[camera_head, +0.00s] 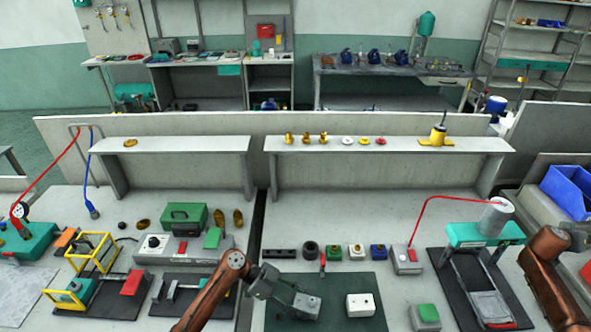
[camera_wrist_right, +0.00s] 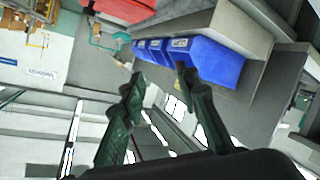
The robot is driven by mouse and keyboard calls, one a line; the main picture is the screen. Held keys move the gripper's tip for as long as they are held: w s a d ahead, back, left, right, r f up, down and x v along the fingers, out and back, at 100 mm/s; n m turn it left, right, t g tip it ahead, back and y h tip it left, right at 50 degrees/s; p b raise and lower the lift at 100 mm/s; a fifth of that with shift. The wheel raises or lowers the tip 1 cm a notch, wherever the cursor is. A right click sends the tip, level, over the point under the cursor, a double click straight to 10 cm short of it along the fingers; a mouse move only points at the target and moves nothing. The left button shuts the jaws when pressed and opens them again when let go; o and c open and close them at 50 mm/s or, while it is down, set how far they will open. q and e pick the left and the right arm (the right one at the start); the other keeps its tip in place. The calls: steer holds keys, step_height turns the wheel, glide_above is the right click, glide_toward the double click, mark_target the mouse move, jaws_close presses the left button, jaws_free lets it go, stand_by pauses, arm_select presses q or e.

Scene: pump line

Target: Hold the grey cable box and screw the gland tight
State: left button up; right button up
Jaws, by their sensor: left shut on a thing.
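My left gripper (camera_head: 297,300) reaches in over the dark green mat and is shut on a small grey block, which I take to be the grey cable box (camera_head: 306,304). The fingers cover much of it, and I cannot make out the gland. A white box (camera_head: 360,305) with small dark marks on top lies on the mat, right of the gripper and apart from it. My right gripper (camera_wrist_right: 161,77) is open and empty in the right wrist view, its fingers apart in front of blue bins. In the head view the right arm is at the right edge.
Behind the mat stand a row of small parts (camera_head: 334,252) and a grey box with a red switch (camera_head: 407,259). A green-topped block (camera_head: 426,317) is right of the mat. A teal stand (camera_head: 484,235) with a grey cylinder is near the right arm. Blue bins (camera_head: 571,192) stand far right.

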steer(key=w+a+r+n+t+y, duration=0.5)
steer(key=w+a+r+n+t, duration=0.75)
steer(key=w+a+r, duration=1.25)
steer(key=w+a+r+n+t+y, duration=0.1)
steer(key=a+r+n+y, duration=0.2)
steer(key=a+n+y, duration=1)
steer(key=w+a+r+n+t+y, duration=0.2)
steer(key=a+r+n, duration=0.1)
steer(key=a, duration=2)
steer(key=s+a+f+n+g+y, duration=0.3)
steer(key=a+n, duration=0.2)
steer(key=a, duration=0.4)
steer(key=s+a+f+n+g+y, duration=0.25)
steer(key=a+n, duration=0.25)
steer(key=a, duration=0.4)
steer(key=s+a+f+n+g, duration=0.8)
steer(key=s+a+f, duration=0.2)
steer(key=a, duration=0.3)
steer(key=n+g+h, duration=0.6)
steer(key=n+h, duration=0.5)
steer(key=h, duration=0.1)
glide_above(312, 300)
steer(key=shift+m, duration=0.25)
step_height(312, 300, down, 22)
steer(key=shift+a+f, duration=0.1)
steer(key=shift+f, duration=4)
